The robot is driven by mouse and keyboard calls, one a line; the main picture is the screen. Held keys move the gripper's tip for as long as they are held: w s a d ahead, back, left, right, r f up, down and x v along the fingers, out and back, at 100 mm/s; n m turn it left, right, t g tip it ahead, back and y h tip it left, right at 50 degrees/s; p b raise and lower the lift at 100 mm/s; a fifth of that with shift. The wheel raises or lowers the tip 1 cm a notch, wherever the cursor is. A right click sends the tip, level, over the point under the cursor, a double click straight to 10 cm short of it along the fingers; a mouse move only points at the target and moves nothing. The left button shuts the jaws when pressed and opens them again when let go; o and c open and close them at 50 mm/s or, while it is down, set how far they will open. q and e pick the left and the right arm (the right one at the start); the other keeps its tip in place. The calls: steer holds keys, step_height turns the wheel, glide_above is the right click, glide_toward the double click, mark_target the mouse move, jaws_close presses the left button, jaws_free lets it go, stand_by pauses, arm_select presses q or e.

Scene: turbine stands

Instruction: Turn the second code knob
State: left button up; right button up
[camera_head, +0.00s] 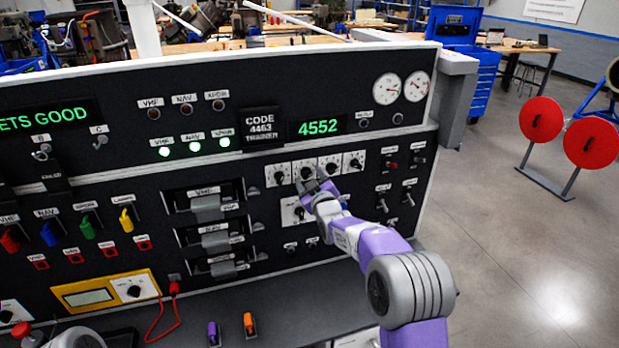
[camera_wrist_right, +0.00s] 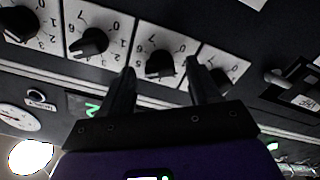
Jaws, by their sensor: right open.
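A row of white-plated code knobs with black pointers runs under the green display (camera_head: 318,127), which reads 4552. A CODE sign (camera_head: 262,127) to its left reads 4463. The second code knob from the left (camera_head: 306,172) is partly hidden by my right gripper (camera_head: 318,188). In the right wrist view, turned upside down, that knob (camera_wrist_right: 160,64) appears between the two open fingers (camera_wrist_right: 163,88). The fingers straddle it, one on each side; I cannot tell whether they touch it. The third knob (camera_wrist_right: 92,42) and fourth knob (camera_wrist_right: 22,24) are to the left there. My left gripper is not in view.
Toggle switches (camera_head: 388,188) stand right of the knobs. Grey pull handles (camera_head: 208,208) and coloured levers (camera_head: 88,228) are to the left. A yellow meter (camera_head: 105,295) and a red cable (camera_head: 164,318) are low on the panel.

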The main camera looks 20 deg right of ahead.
steer(key=shift+w, duration=0.25)
steer(key=c, duration=1)
steer(key=n+b, duration=0.1)
steer(key=b, duration=0.1)
steer(key=n+b, duration=0.2)
steer(key=shift+f+n, duration=0.2)
steer(key=shift+n, duration=0.1)
steer(key=shift+c, duration=0.2)
steer(key=shift+r+n+b, duration=0.15)
steer(key=shift+n+b, duration=1.9)
steer(key=shift+n, duration=0.15)
steer(key=o, duration=1)
steer(key=shift+o, duration=0.2)
steer(key=shift+s, duration=0.1)
